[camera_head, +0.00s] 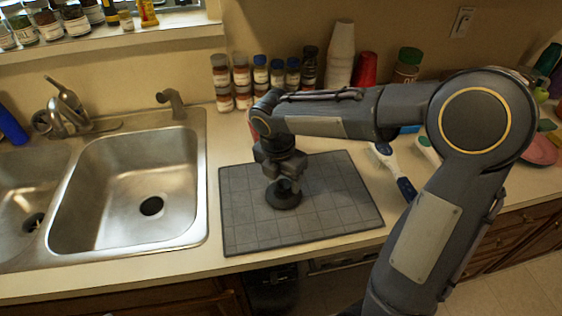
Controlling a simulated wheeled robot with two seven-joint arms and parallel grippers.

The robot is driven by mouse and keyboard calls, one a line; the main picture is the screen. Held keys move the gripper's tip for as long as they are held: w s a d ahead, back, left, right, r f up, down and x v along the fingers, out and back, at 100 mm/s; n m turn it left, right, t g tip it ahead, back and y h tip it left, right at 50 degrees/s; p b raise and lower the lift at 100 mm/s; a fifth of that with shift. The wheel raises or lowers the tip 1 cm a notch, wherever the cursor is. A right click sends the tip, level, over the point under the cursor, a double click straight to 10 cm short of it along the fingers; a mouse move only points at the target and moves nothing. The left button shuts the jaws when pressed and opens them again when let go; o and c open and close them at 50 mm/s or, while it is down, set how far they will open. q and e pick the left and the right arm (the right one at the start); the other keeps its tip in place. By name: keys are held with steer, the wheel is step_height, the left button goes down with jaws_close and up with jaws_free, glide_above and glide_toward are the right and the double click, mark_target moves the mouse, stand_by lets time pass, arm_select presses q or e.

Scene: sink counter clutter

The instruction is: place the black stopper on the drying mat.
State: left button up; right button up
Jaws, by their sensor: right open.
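The black stopper (284,202) is a dark round piece that appears to rest on the grey drying mat (340,215), left of the mat's middle. The mat lies flat on the counter, marked with a grid of lines. My right gripper (284,184) points down directly over the stopper, its fingers open around or just above the stopper's top. The dark fingers blend with the stopper, so I cannot tell whether they touch it. My left gripper is out of view.
A steel double sink (130,190) is left of the mat. Spice jars (242,80), stacked cups (341,52) and a red cup (366,68) stand along the back wall. A brush (392,172) lies right of the mat.

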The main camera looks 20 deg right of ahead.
mark_target(279, 198)
step_height(279, 198, up, 10)
steer(key=a, duration=0.1)
steer(key=s+f+m+t+y, duration=0.2)
steer(key=s+f+m, duration=0.1)
steer(key=s+m, duration=0.6)
steer(key=s+f+m+t+y, duration=0.2)
steer(key=s+m, duration=0.8)
steer(key=m, duration=0.7)
steer(key=shift+f+t+y, duration=0.3)
steer(key=shift+f+y, duration=0.1)
steer(key=shift+y, duration=0.3)
